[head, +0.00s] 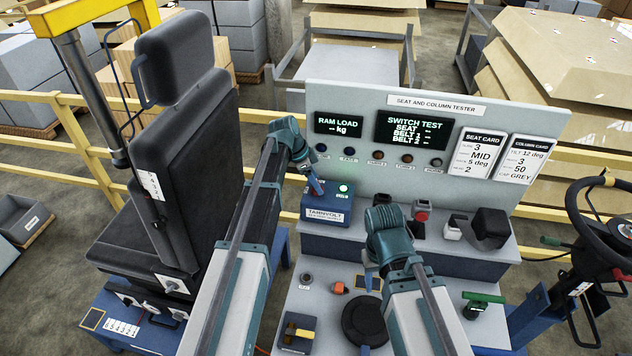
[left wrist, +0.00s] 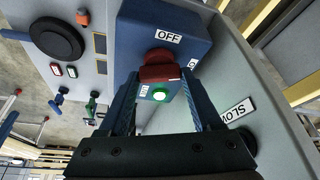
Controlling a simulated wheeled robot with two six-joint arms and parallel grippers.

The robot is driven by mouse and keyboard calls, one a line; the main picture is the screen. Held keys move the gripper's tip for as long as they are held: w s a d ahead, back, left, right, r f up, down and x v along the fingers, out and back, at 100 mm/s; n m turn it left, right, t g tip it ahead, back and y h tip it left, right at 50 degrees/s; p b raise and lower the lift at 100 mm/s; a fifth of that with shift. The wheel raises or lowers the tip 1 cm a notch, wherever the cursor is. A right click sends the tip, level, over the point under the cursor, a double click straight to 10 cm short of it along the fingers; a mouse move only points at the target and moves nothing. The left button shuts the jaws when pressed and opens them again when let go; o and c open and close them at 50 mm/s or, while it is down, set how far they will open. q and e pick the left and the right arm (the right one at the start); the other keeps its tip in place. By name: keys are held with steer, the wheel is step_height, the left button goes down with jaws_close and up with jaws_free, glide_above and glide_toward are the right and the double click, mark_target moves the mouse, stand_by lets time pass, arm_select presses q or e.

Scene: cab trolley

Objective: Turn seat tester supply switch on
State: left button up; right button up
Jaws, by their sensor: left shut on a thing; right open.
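The blue supply box, marked TAHNVOLT in the head view (head: 326,214), stands on the tester's ledge. In the left wrist view, the box (left wrist: 135,32) bears a red switch knob (left wrist: 160,73), an OFF label (left wrist: 168,38), a partly hidden label to its side and a lit green lamp (left wrist: 160,94). The lamp also glows in the head view (head: 343,188). My left gripper (head: 317,186) is at the box; its fingers (left wrist: 158,80) are shut on the red knob. My right gripper (head: 367,278) is open and empty above the lower bench.
The tester panel (head: 460,125) stands behind the box with lit screens (head: 415,131) showing dashes. A black round pad (head: 364,322), a red button (head: 422,211) and a black block (head: 491,228) are nearby. A black seat (head: 190,140) stands left; a steering wheel (head: 610,220) is right.

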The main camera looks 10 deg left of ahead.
arm_select(q)
steer(key=shift+w+m+g, duration=0.15)
steer(key=shift+m+g, duration=0.75)
steer(key=shift+m, duration=1.2)
steer(key=o, duration=1.4)
steer(key=p+v, duration=0.6)
steer(key=v, duration=0.1)
steer(key=p+v, duration=0.6)
steer(key=shift+a+r+p, duration=0.3)
steer(key=shift+a+p, duration=0.05)
steer(key=shift+p, duration=0.05)
